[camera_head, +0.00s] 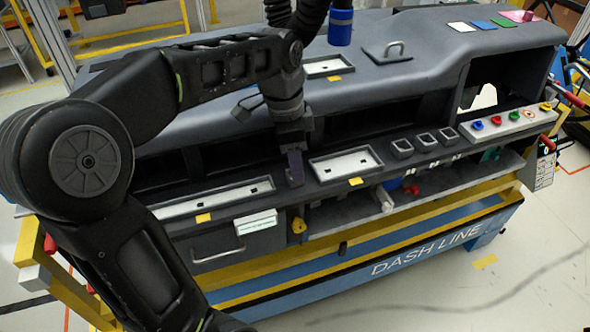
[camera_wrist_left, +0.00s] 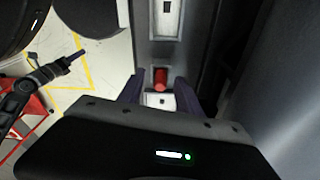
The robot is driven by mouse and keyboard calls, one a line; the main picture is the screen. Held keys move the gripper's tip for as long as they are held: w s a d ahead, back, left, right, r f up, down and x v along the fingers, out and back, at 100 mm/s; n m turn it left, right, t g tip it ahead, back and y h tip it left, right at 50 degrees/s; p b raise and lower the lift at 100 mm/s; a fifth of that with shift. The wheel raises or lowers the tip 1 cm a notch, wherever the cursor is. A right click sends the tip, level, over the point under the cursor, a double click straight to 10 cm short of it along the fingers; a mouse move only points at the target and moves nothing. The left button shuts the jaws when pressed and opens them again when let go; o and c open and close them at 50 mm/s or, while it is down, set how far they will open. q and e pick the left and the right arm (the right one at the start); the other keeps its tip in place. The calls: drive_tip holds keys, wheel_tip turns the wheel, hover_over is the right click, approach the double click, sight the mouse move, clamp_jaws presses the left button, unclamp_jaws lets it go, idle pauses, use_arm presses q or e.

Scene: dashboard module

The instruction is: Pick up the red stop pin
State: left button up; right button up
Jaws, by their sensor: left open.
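The red stop pin (camera_wrist_left: 160,78) shows in the left wrist view as a short red cylinder at the end of a white tray on the dark ledge. My left gripper (camera_wrist_left: 159,92) is open, with one finger on each side of the pin in that view. I cannot tell whether either finger touches it. In the head view, my left gripper (camera_head: 294,168) points down at the ledge, just left of the middle white tray (camera_head: 347,175). The pin is not visible there; the gripper and its arm cover that spot.
The grey dashboard (camera_head: 430,55) rises behind the ledge. A panel of coloured knobs (camera_head: 505,122) lies at the right. A drawer (camera_head: 240,243) is below the ledge.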

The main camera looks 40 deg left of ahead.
use_arm(q)
clamp_jaws()
idle(0.3)
drive_tip(key=shift+r, duration=0.1)
idle(0.4)
wheel_tip(320, 180, up, 5)
drive_tip(key=shift+f, duration=0.1)
wheel_tip(320, 180, up, 5)
drive_tip(key=p, duration=0.4)
